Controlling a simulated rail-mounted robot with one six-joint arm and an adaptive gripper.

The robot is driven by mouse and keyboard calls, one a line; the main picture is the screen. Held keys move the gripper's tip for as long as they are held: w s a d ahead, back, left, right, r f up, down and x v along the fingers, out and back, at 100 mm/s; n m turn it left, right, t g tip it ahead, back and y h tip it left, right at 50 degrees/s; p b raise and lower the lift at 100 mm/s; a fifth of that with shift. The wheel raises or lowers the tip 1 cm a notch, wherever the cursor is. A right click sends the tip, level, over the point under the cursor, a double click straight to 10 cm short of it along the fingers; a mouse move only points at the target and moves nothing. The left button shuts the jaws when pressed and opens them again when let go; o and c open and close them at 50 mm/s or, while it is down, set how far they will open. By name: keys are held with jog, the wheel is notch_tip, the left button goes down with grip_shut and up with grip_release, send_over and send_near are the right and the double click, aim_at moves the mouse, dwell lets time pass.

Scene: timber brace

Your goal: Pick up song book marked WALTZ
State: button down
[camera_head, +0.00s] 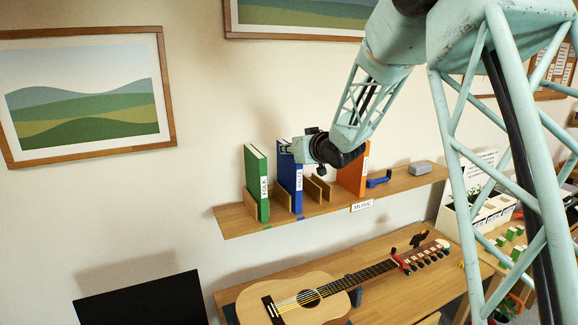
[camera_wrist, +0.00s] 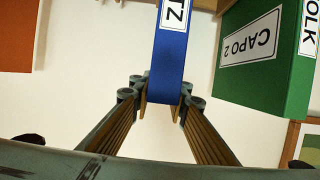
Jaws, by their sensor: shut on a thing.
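The blue song book (camera_head: 284,165) stands upright on the wall shelf between wooden dividers, its white spine label facing out. In the wrist view the blue book (camera_wrist: 171,58) shows the label letters "TZ"; the rest is cut off by the frame. My gripper (camera_head: 299,150) is at the upper part of the book in the head view. In the wrist view my gripper (camera_wrist: 162,90) has one finger on each side of the blue book and is shut on it. I cannot tell whether the book's bottom touches the shelf.
The green FOLK book (camera_head: 257,180) stands close left of the blue one; its side reads "CAPO 2" in the wrist view (camera_wrist: 225,75). An orange book (camera_head: 352,178) stands to the right. The shelf (camera_head: 240,225) also holds blue and grey items. A guitar (camera_head: 310,298) lies below.

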jog(key=shift+r, duration=0.15)
jog(key=shift+r+p, duration=0.35)
jog(key=shift+r, duration=4.55)
